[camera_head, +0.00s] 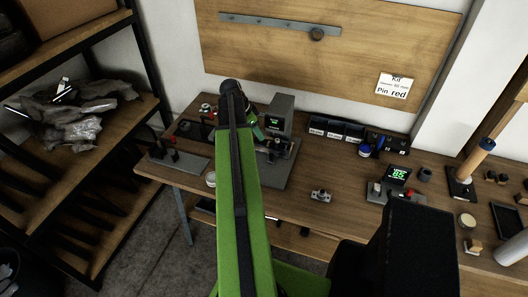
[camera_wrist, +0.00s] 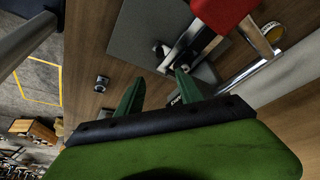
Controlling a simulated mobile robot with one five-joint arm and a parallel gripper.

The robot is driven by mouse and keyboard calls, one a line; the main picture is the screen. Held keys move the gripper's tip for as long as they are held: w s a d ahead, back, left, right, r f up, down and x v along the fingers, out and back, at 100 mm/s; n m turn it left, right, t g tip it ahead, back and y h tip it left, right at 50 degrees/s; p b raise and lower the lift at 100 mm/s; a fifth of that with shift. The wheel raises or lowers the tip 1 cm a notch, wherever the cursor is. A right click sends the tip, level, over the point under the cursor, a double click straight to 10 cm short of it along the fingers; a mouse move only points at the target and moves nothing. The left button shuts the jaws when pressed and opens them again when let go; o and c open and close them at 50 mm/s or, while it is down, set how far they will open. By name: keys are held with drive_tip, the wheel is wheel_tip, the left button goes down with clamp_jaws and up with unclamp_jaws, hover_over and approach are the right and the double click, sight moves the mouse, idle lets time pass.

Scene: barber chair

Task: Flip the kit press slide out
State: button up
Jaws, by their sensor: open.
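The press (camera_head: 281,113) stands on the left part of the bench, a grey housing with a small green display on a dark base plate. My green arm reaches across the picture and hides part of it. My gripper (camera_wrist: 158,90) has its two green fingers apart, with nothing seen between them. In the wrist view the grey base plate (camera_wrist: 135,38) lies beyond the fingers. A metal bracket with dark knobs (camera_wrist: 184,48) is close to the right finger; I cannot tell whether they touch. A metal rail (camera_wrist: 250,70) runs beside it. I cannot tell for sure which part is the slide.
A red block (camera_wrist: 222,10) is above the bracket in the wrist view. A small metal block (camera_head: 320,195) lies on the bench. Labelled bins (camera_head: 336,131) stand at the back; a digital display (camera_head: 398,176) is to the right. Bench space (camera_head: 345,165) is clear between them.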

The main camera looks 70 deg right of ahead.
sight(271, 154)
drive_tip(key=b+x, duration=1.6)
drive_tip(key=x, duration=0.1)
drive_tip(key=shift+w+f, duration=0.1)
drive_tip(key=shift+f, duration=0.2)
drive_tip(key=shift+r, duration=0.1)
drive_tip(key=shift+c, duration=0.4)
clamp_jaws()
